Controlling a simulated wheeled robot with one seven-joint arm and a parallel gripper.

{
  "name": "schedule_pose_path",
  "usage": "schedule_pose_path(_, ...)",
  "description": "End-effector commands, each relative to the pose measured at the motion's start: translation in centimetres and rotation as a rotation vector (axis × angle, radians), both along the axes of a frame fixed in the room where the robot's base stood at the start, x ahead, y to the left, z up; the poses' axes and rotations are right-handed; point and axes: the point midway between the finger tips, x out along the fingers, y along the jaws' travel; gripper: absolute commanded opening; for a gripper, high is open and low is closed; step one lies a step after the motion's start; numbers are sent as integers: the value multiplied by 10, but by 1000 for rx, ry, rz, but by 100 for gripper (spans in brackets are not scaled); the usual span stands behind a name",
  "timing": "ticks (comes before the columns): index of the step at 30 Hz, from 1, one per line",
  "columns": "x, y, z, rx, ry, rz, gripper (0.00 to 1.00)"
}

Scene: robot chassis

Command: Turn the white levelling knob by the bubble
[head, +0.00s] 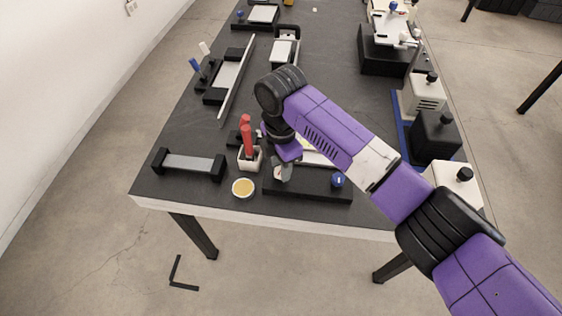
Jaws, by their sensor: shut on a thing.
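My gripper (283,172) points down at the left part of a low black base (315,187) near the table's front edge. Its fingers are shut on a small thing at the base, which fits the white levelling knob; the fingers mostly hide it. A blue knob (337,180) stands at the right end of the same base. A pale plate (316,155) shows behind the base, partly behind my arm. I cannot make out the bubble from here.
A white holder with red-handled tools (247,148) and a round dish with a yellow top (243,188) stand close left of my gripper. A black-ended bar fixture (190,163) lies further left. Black and white blocks (435,135) line the right side.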

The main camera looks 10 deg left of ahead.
Motion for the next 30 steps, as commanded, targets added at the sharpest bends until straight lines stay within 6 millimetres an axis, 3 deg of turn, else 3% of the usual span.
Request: schedule_pose_path(30, -2, 1, 3, -1, 2, -934, 0)
